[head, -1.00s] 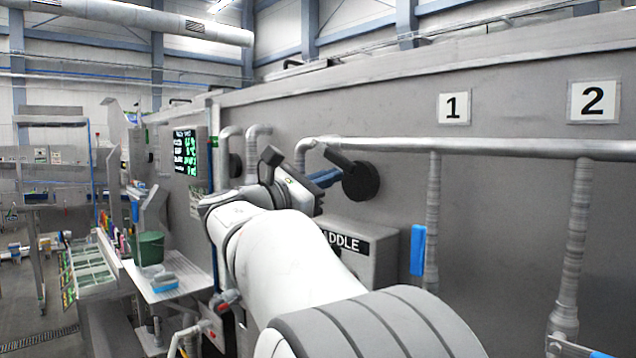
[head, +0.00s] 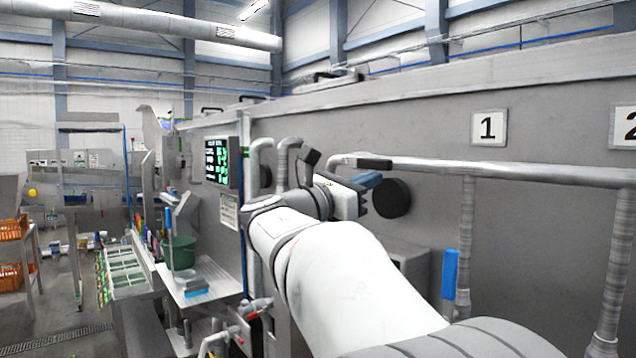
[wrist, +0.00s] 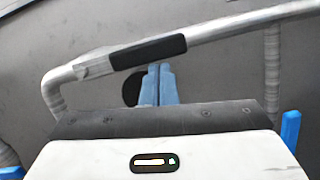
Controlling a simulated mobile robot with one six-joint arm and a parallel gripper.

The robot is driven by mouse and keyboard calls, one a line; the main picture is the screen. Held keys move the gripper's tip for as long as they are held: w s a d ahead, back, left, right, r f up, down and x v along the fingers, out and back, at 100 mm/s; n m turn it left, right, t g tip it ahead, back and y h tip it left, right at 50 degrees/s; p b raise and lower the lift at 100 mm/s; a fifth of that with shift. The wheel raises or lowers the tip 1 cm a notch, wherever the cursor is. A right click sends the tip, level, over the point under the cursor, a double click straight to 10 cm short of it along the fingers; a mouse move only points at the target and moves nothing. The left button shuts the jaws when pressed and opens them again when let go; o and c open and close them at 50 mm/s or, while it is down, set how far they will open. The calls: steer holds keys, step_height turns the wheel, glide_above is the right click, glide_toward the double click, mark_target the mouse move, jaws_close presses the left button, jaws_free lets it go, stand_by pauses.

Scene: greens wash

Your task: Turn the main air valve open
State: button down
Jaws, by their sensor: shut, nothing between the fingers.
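The valve's black lever handle (head: 375,163) is on the grey pipe on the wall and lies roughly in line with the pipe. It also shows in the wrist view as a black bar (wrist: 148,52), nearly parallel to the pipe run. My gripper (head: 374,179) is just below the lever, its blue fingers together and empty. In the wrist view the fingertips (wrist: 159,71) point up at the underside of the handle. I cannot tell whether they touch it. A black round disc (head: 393,199) on the wall sits behind the fingers and is partly hidden.
The pipe (head: 520,172) runs right along the wall, with drop pipes below the signs "1" (head: 488,128) and "2". A green screen (head: 222,162) and a bench with a green bucket (head: 180,252) are at the left.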

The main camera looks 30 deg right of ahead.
step_height(320, 180, down, 5)
steer(key=b, duration=0.4)
steer(key=r+b+v, duration=0.1)
steer(key=b+v, duration=0.1)
steer(key=v, duration=0.8)
steer(key=s+a+f+m+y, duration=0.15)
steer(key=f+y, duration=0.25)
steer(key=f, duration=0.4)
steer(key=s+a+f+m+t+y, duration=0.1)
steer(key=s+f+m+y, duration=0.15)
steer(key=f, duration=0.65)
steer(key=s+a+f+m+y, duration=0.1)
steer(key=f+m+y, duration=0.1)
steer(key=f+y, duration=0.45)
steer(key=s+a+f+m+y, duration=0.3)
steer(key=a+f+m+y, duration=0.1)
steer(key=a+f, duration=0.3)
steer(key=s+a+f+m+t+y, duration=0.1)
steer(key=s+a+f+m+y, duration=0.2)
steer(key=a+f+m, duration=0.3)
step_height(320, 180, down, 3)
steer(key=shift+s+a+f+y, duration=0.15)
steer(key=shift+a+y, duration=0.25)
steer(key=shift+a, duration=0.55)
